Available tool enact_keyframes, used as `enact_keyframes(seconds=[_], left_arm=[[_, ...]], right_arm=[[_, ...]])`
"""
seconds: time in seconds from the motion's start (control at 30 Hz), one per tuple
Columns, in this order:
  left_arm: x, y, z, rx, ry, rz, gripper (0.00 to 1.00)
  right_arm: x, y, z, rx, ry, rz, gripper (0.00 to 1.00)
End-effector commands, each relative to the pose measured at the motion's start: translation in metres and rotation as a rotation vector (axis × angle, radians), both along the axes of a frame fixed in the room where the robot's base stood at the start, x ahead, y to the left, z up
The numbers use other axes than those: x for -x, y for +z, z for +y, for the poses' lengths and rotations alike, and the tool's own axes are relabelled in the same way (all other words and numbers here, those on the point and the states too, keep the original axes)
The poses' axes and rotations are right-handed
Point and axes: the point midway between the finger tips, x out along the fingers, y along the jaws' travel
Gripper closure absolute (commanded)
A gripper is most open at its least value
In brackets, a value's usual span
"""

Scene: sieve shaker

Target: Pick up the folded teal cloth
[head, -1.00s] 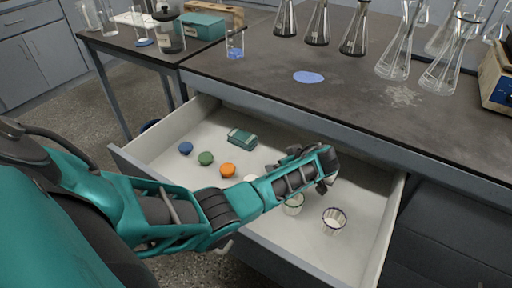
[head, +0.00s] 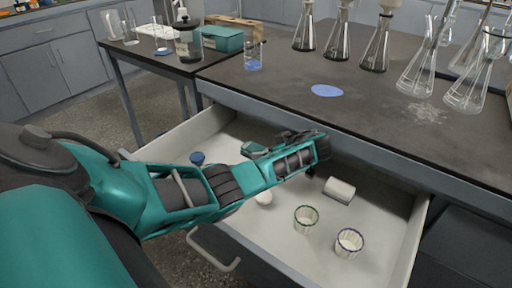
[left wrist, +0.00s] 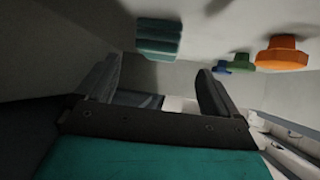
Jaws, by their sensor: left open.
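The folded teal cloth (head: 252,149) lies on the floor of the open drawer, near its back left, partly hidden behind my left arm in the head view. In the left wrist view the cloth (left wrist: 158,38) shows as a teal folded stack at the top, beyond the fingertips and between their lines. My left gripper (left wrist: 157,75) is open and empty, with its two fingers apart. In the head view the gripper (head: 318,160) is over the drawer, to the right of the cloth and apart from it. My right gripper is not in view.
The bench top (head: 290,110) overhangs the drawer's back. Glass flasks (head: 375,50) stand on the bench.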

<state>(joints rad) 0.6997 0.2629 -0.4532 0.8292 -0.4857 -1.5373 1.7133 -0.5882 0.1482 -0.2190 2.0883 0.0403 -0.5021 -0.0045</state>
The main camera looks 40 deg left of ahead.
Motion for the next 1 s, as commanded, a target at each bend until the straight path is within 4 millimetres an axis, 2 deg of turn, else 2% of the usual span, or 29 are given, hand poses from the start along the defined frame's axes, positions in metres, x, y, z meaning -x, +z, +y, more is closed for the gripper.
enact_keyframes(seconds=[0.1, 0.2, 0.4, 0.7, 1.0], left_arm=[[-0.001, 0.0, 0.014, -0.003, 0.002, -0.001, 0.05], [-0.002, -0.014, 0.027, -0.002, 0.001, 0.002, 0.05], [-0.004, -0.028, 0.049, 0.0, -0.001, 0.001, 0.05], [-0.004, -0.028, 0.052, 0.001, -0.001, 0.0, 0.05], [-0.004, -0.028, 0.052, 0.001, -0.001, 0.0, 0.34]], right_arm=[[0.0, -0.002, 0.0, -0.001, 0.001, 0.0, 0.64], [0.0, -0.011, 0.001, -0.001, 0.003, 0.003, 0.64], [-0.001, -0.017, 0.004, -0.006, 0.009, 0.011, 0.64], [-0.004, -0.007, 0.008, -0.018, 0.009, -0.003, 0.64], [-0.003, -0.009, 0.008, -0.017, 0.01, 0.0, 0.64]])
